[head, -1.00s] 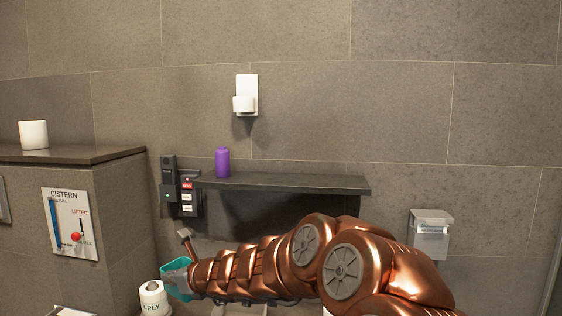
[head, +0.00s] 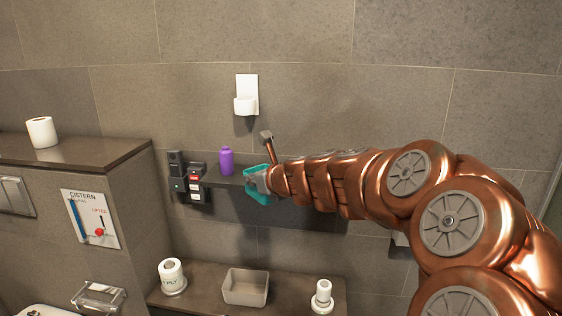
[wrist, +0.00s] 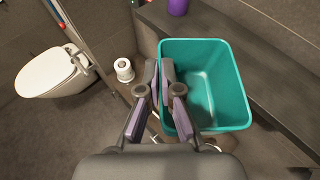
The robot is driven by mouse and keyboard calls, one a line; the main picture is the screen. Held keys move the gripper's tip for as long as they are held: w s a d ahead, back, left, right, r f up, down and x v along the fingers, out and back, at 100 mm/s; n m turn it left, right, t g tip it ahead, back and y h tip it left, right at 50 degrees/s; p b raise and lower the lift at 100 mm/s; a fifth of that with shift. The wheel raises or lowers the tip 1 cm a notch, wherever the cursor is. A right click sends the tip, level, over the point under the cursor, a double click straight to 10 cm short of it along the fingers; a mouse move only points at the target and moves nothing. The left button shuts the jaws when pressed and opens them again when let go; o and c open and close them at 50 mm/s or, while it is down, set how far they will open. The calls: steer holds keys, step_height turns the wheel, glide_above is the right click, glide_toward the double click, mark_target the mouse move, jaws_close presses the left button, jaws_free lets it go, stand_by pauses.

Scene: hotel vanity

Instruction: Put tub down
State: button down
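A teal tub (head: 259,199) is held up at the dark wall shelf (head: 222,178), to the right of the purple bottle. In the wrist view the tub (wrist: 203,85) is open-topped and empty, its left wall between the fingers of my gripper (wrist: 160,68). My gripper (head: 257,178) is shut on that wall; in the head view the fingers are small and partly hidden. The tub overlaps the shelf's edge in both views. I cannot tell whether it touches the shelf.
The purple bottle (head: 226,161) and black boxes (head: 188,179) are at the shelf's left. Below, a counter (head: 215,275) carries a toilet roll (head: 172,276), a grey bin (head: 246,287) and a white holder (head: 322,296). A cistern ledge (head: 75,150) stands left. My arm hides the shelf's right part.

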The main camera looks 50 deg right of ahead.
mark_target(262, 167)
steer(key=r, duration=0.1)
steer(key=s+d+r+p, duration=0.1)
steer(key=shift+s+d+r+m, duration=0.1)
steer(key=shift+d+r+m, duration=0.1)
steer(key=shift+r+m, duration=0.15)
steer(key=shift+d+r, duration=0.15)
steer(key=shift+d, duration=0.25)
steer(key=w+d+p, duration=0.1)
steer(key=w+d, duration=0.2)
steer(key=d, duration=0.1)
steer(key=w+d+f+p, duration=0.1)
steer(key=w+d, duration=0.2)
steer(key=d, duration=0.1)
steer(key=w+d+p, duration=0.1)
steer(key=w+d, duration=0.2)
steer(key=d, duration=0.1)
steer(key=shift+w+f, duration=0.15)
steer(key=shift+f, duration=0.15)
steer(key=shift+w+d+f+p, duration=0.1)
steer(key=shift+p, duration=0.2)
steer(key=shift+f+p, duration=0.3)
steer(key=shift+f, duration=1.4)
steer(key=shift+f, duration=0.1)
steer(key=c, duration=1.3)
jaws_free()
